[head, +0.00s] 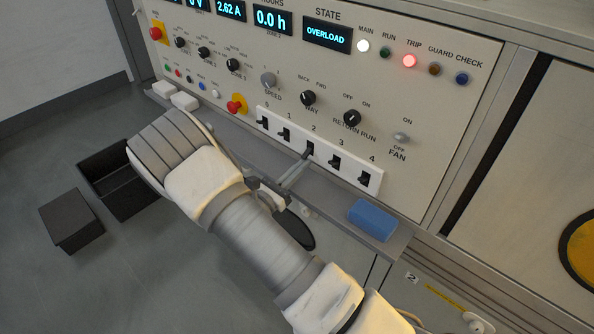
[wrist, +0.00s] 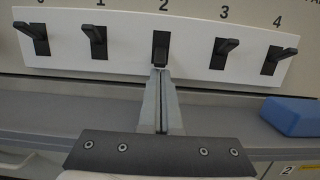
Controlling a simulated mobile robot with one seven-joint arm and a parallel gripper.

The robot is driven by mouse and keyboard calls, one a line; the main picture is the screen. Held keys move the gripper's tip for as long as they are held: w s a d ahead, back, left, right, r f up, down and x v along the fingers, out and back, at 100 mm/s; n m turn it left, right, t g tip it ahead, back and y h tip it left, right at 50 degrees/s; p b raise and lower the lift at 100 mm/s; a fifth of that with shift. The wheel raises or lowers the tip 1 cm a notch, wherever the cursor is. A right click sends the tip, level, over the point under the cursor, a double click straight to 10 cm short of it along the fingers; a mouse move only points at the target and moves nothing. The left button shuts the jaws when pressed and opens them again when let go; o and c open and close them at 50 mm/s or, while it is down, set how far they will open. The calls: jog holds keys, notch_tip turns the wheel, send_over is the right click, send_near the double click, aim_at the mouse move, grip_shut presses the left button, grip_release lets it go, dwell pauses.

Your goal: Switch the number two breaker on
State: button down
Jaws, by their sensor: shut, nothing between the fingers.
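A white strip (head: 323,165) on the panel carries a row of black breaker levers numbered 0 to 4. It spans the top of the wrist view (wrist: 185,66). The number two breaker (wrist: 161,45) is in the middle, below its printed 2; it also shows in the head view (head: 309,147). My gripper (head: 304,159) is shut and empty, its fingertips just below the number two lever. In the wrist view the fingertips (wrist: 159,73) meet the lever's lower end or sit just short of it; I cannot tell if they touch. Whether this lever is on or off is unclear.
The state display (head: 326,36) reads OVERLOAD, and the trip lamp (head: 409,61) glows red. A narrow ledge (head: 333,208) runs below the breakers, with a blue block (head: 373,220) on its right. Breakers one (wrist: 96,38) and three (wrist: 223,49) stand close on either side.

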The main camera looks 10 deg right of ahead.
aim_at(304, 157)
jog(key=shift+r+p, duration=0.25)
jog(key=shift+p, duration=0.35)
jog(key=shift+s+a+r+g+y+p, duration=0.15)
jog(key=shift+g+y+p, duration=0.25)
jog(key=shift+p, duration=0.4)
jog(key=shift+a+r+g+y+p, duration=0.1)
jog(key=shift+r+g+y+p, duration=0.1)
jog(key=shift+y+p, duration=0.45)
jog(key=r+y+p, duration=0.1)
jog(key=p, duration=0.1)
jog(key=g+y+p, duration=0.1)
jog(key=p, duration=0.2)
jog(key=shift+s+a+r+g, duration=0.2)
jog(key=shift+r+g, duration=0.1)
jog(key=shift+r, duration=0.1)
jog(key=r+g+y+p, duration=0.1)
jog(key=p, duration=0.3)
jog(key=shift+r+y, duration=0.1)
jog(key=shift+y, duration=0.25)
jog(key=shift+r+g+y+p, duration=0.45)
jog(key=shift+g+y+p, duration=0.45)
jog(key=shift+y+p, duration=0.3)
jog(key=shift+f, duration=0.25)
jog(key=shift+a, duration=0.1)
